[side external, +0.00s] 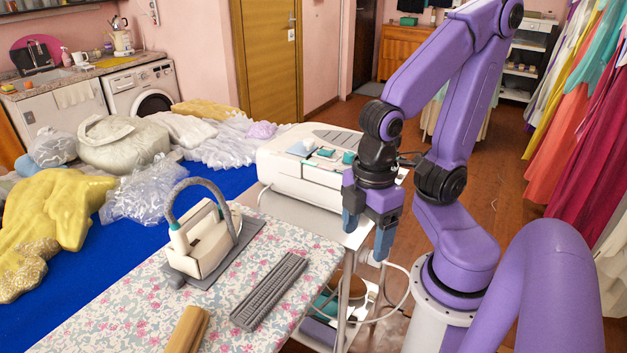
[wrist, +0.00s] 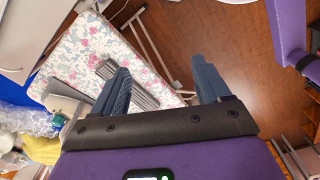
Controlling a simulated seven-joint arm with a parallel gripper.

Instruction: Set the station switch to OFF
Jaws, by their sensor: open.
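The white steam station (side external: 315,185) stands at the far end of the ironing board. Its top has teal parts (side external: 348,157) and a grey grille; which of these is the station switch, and its setting, I cannot tell. My gripper (side external: 367,235) points down just right of the station, in front of its right end from this camera. Its two blue fingers are apart with nothing between them. In the wrist view the open fingers (wrist: 160,68) hang over the area beside the board, and a pale casing, possibly the station, shows at upper left.
A cream iron (side external: 200,240) stands on a grey rest on the floral board (side external: 225,315), near a grey ridged mat (side external: 268,290). Gowns and plastic cover the blue table (side external: 75,265). White cables loop below the gripper.

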